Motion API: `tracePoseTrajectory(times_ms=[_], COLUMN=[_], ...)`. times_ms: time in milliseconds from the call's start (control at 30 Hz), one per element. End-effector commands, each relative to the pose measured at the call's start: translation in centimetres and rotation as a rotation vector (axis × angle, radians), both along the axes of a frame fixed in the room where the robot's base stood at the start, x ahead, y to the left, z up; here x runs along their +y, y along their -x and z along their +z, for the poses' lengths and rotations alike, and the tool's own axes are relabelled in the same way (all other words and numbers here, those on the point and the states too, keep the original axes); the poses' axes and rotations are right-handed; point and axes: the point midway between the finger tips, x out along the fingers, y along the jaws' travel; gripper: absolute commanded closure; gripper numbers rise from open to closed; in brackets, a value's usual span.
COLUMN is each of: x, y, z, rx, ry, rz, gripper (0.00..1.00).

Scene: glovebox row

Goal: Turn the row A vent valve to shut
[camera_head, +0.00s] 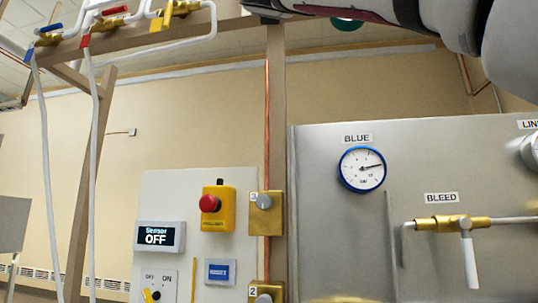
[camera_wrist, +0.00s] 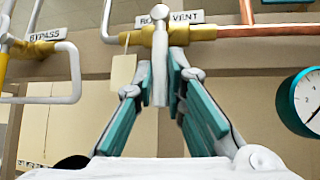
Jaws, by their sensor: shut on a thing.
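The row vent valve (camera_wrist: 178,36) is a brass body on a pipe at the top of the wrist view, under a label (camera_wrist: 192,17) ending in "VENT" that is partly hidden. Its pale lever (camera_wrist: 160,45) points down the picture, across the line of the pipe. My gripper (camera_wrist: 165,82), with teal-padded fingers, is shut on the lever, one finger on each side of it. A blank tan tag (camera_wrist: 123,70) hangs beside the valve. In the head view the valve and my gripper are out of sight; only part of my arm shows at the top right.
In the wrist view, a BYPASS label (camera_wrist: 56,34) and white pipes (camera_wrist: 73,70) are left; a teal-rimmed gauge (camera_wrist: 302,102) is right. The head view shows a BLEED valve (camera_head: 455,224), a blue gauge (camera_head: 362,169), a red stop button (camera_head: 209,203) and a "Sensor OFF" display (camera_head: 160,236).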

Motion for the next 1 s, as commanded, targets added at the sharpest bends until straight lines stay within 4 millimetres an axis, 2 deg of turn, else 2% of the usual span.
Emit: tracePoseTrajectory(times_ms=[600,633,700,1000], x=[0.33,0.33,0.32,0.31], y=[-0.11,-0.1,-0.09,-0.06], z=[0.05,0.06,0.06,0.03], rx=[-0.009,-0.009,-0.009,-0.008], ry=[-0.039,-0.039,-0.039,-0.04], rz=[0.001,0.001,0.001,0.0], gripper=[1.0,0.86,0.7,0.68])
